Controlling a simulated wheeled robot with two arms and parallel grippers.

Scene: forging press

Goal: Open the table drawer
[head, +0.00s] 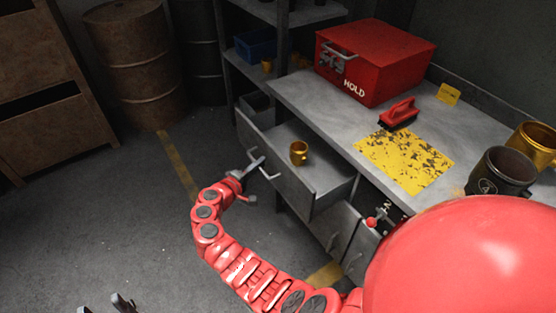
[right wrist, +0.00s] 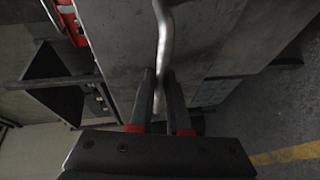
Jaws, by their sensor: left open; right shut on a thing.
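The table drawer (head: 300,187) is pulled out from under the grey workbench in the head view, and its inside shows. A gold mug (head: 299,152) stands in it. My right gripper (head: 254,168) is at the drawer front, shut on the drawer handle (head: 268,172). In the right wrist view, the grey bar of the handle (right wrist: 163,40) runs down between the fingers of the gripper (right wrist: 160,90). My left gripper (head: 104,306) shows only by its dark fingers at the bottom left edge. It is open, empty and away from the bench.
On the workbench (head: 300,95) are a red box marked HOLD (head: 372,62), a red brush (head: 399,114), a worn yellow sheet (head: 405,158) and a dark mug (head: 500,172). Lower cabinet doors (head: 333,230) are below the drawer. The floor left of the drawer is clear.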

